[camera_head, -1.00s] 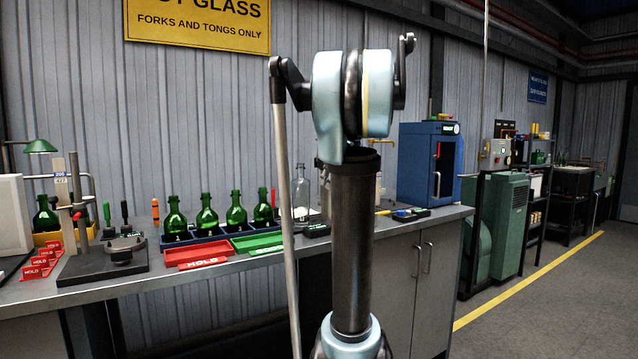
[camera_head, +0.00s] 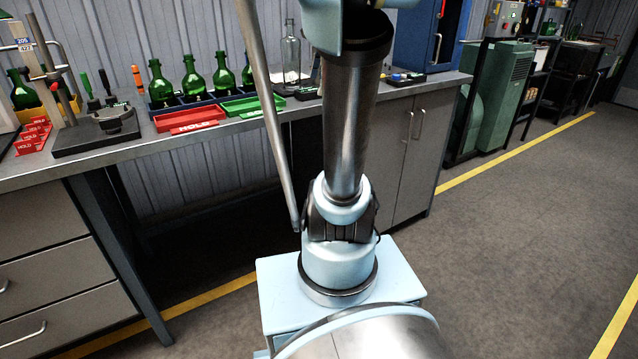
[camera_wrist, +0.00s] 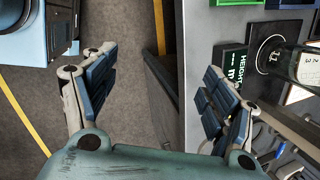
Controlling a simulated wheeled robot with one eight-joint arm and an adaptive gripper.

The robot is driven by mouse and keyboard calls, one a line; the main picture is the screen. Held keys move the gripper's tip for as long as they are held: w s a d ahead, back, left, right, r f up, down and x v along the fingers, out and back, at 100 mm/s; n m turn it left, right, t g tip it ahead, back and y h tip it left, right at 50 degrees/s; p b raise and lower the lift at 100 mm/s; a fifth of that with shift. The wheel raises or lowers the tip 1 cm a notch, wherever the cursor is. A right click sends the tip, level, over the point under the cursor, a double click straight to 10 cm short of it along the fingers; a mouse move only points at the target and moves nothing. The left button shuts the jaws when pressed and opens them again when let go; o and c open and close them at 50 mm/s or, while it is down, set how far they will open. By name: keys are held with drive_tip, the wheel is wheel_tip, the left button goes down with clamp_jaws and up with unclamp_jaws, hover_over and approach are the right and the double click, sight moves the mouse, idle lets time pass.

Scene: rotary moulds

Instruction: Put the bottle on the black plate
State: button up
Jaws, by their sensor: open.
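A clear glass bottle (camera_head: 290,52) stands upright on the bench, right of the green bottles. In the wrist view the clear bottle (camera_wrist: 290,62) shows at the right edge, seen from above, with its base over or beside a black plate (camera_wrist: 264,28). I cannot tell whether it rests fully on the plate. Several green bottles (camera_head: 194,80) stand in a blue rack (camera_head: 170,106). My gripper (camera_wrist: 162,68) is open and empty, over the floor and bench edge, left of the black plate. It is not visible in the head view.
A red HOLD tray (camera_head: 192,120) and a green tray (camera_head: 248,106) lie along the bench front. A dark stand (camera_head: 95,132) is at left; a blue cabinet (camera_head: 425,35) stands at right.

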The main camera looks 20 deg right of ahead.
drive_tip(key=s+a+f+n+h, duration=0.1)
drive_tip(key=s+a+f+n, duration=0.1)
drive_tip(key=s+f+n, duration=0.7)
drive_tip(key=s+a+f+n+h, duration=0.1)
drive_tip(key=s+a+f+n, duration=0.2)
drive_tip(key=s+f+n, duration=0.6)
wheel_tip(320, 180, down, 6)
drive_tip(key=shift+s+a+r+g, duration=0.15)
drive_tip(key=shift+s+a+g, duration=0.15)
drive_tip(key=shift+s+a, duration=0.1)
